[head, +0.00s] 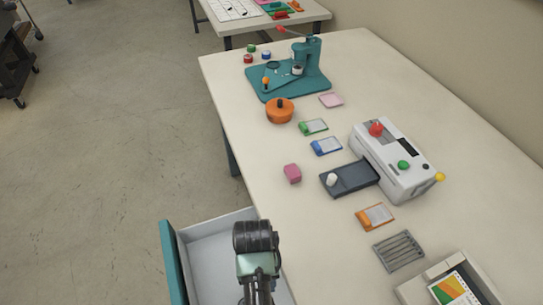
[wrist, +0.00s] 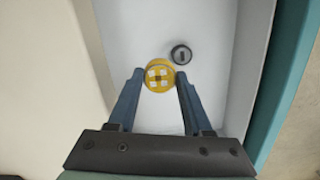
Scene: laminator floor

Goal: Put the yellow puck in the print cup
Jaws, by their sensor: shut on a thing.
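The yellow puck (wrist: 159,75), with pale square marks on its top, is between the fingertips of my gripper (wrist: 160,77) in the wrist view. My gripper is shut on it, over the open drawer (wrist: 213,100). In the head view my arm hides the puck and the fingertips. A teal press (head: 312,62) stands on a teal base at the far end of the table, with a small pale cup-like part (head: 297,69) on it. I cannot tell whether that part is the print cup.
A dark round piece (wrist: 181,54) lies in the drawer just beyond the puck. Small coloured pucks (head: 251,48) stand by the press.

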